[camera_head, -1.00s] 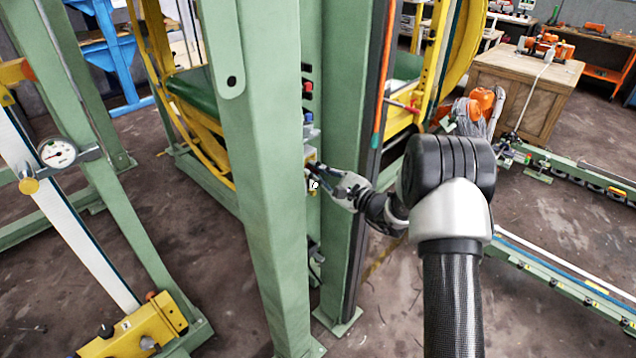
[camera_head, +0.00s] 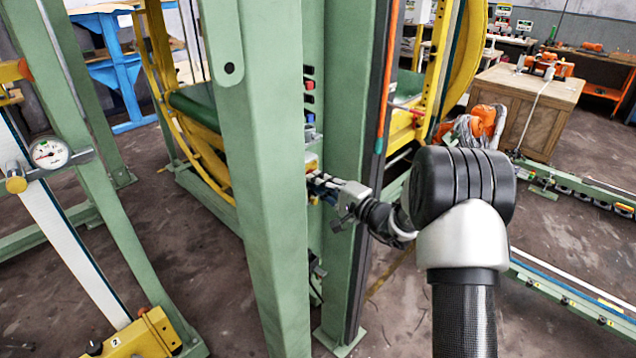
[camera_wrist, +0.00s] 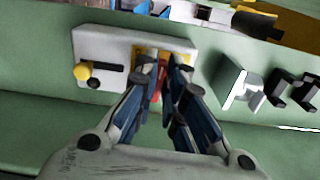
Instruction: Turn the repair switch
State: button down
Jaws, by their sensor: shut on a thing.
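The repair switch (camera_wrist: 162,72) shows as a small red piece on a yellow backing at the right part of a pale plate (camera_wrist: 108,47). The plate is fixed on a green panel. My gripper (camera_wrist: 165,82) has its blue-padded fingertips on either side of the red piece and is shut on it. The fingers hide much of the switch, so its exact angle cannot be told. In the head view my gripper (camera_head: 316,184) reaches in from the right behind a green post, beside a small yellow part; the switch itself is not clear there.
A yellow knob (camera_wrist: 82,72) sits at the plate's left. A metal bracket (camera_wrist: 236,84) and black hooks (camera_wrist: 290,90) stand to its right. The green post (camera_head: 268,200) stands close to my gripper. Red and blue buttons (camera_head: 309,85) sit above it.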

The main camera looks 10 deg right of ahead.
jog(key=shift+n, duration=0.4)
jog(key=c, duration=1.7)
grip_release()
jog(key=v, duration=1.2)
